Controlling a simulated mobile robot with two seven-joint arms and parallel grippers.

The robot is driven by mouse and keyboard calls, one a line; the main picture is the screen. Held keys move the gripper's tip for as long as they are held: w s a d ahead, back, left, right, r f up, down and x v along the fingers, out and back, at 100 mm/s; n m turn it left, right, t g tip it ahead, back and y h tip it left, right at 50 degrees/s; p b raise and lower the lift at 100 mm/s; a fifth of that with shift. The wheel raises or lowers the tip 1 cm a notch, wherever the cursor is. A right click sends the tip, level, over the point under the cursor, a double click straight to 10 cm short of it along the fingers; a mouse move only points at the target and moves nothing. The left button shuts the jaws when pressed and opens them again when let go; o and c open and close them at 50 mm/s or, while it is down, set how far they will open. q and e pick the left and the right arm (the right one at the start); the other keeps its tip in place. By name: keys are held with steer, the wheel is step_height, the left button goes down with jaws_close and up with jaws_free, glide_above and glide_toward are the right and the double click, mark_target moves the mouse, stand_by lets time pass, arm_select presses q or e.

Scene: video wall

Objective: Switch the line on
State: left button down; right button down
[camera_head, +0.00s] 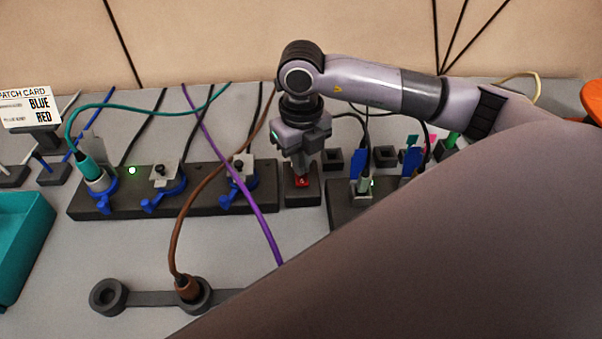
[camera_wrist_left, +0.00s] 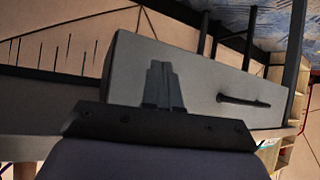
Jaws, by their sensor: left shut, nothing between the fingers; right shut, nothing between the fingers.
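A small red switch (camera_head: 302,182) sits on a dark block (camera_head: 303,198) between the two socket strips. My right gripper (camera_head: 302,176) is shut and points straight down at the red switch. Its fingertips are at or just above the switch; I cannot tell whether they touch. The fingertips partly hide the switch. The patch card (camera_head: 28,107) reads BLUE and RED. My left gripper (camera_wrist_left: 163,86) is shut and empty in the left wrist view.
A brown plug (camera_head: 188,287) stands in a holder at the front, its cable rising to the back. A purple cable (camera_head: 232,155) crosses the left strip. A teal tray (camera_head: 22,240) is at the left edge. My right arm hides the right front.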

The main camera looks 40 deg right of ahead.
steer(key=shift+r+p, duration=2.55)
steer(key=shift+r, duration=0.9)
